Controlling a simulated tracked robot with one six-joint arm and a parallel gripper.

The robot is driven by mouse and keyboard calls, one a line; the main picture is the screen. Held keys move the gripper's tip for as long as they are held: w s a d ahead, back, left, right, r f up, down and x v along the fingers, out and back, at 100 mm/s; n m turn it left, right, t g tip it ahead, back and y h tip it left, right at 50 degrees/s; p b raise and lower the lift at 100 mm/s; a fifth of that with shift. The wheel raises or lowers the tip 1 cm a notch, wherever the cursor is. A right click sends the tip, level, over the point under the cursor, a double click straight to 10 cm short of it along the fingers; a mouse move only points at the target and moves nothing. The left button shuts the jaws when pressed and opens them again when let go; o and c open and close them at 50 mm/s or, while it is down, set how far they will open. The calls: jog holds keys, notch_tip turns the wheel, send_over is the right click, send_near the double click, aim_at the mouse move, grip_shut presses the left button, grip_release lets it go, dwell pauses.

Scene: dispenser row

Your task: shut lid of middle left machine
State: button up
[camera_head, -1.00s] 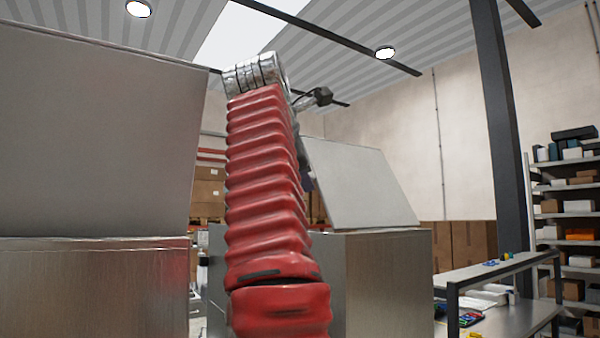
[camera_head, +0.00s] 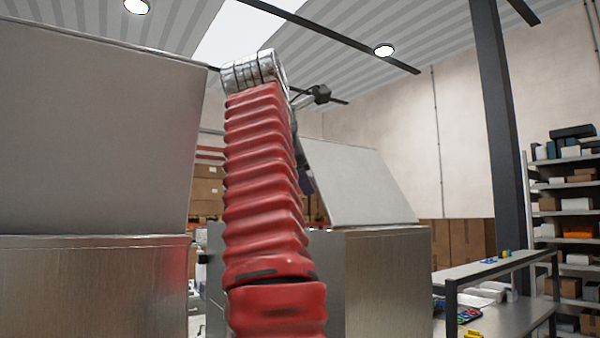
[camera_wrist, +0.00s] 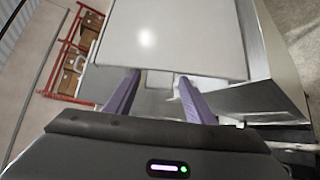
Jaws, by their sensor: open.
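In the head view a metal machine stands at the left, with a large raised lid (camera_head: 95,130) above its body (camera_head: 95,285). A second metal machine (camera_head: 385,280) stands behind my red arm, with its lid (camera_head: 360,183) raised and tilted. In the wrist view a pale lid (camera_wrist: 175,35) stands over a metal machine body (camera_wrist: 270,95). My gripper (camera_wrist: 158,80) is open, its two purple fingers apart and pointing toward the lower edge of that lid. I cannot tell whether they touch it. My arm hides part of the second machine in the head view.
A metal bench (camera_head: 505,300) with small items stands at the right. A shelf (camera_head: 570,230) with boxes and a dark post (camera_head: 500,150) are behind it. Cardboard boxes (camera_head: 465,243) stand behind the second machine. A red rack (camera_wrist: 75,60) shows in the wrist view.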

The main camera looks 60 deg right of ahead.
jog(key=shift+s+a+r, duration=0.1)
jog(key=shift+a+r, duration=0.05)
jog(key=s+a, duration=0.2)
jog(key=a, duration=0.5)
jog(key=s+a, duration=0.2)
jog(key=a, duration=0.4)
jog(key=shift+s+a+r, duration=0.35)
jog(key=shift+s, duration=0.05)
dwell(0.3)
jog(key=shift+s, duration=0.15)
dwell(0.5)
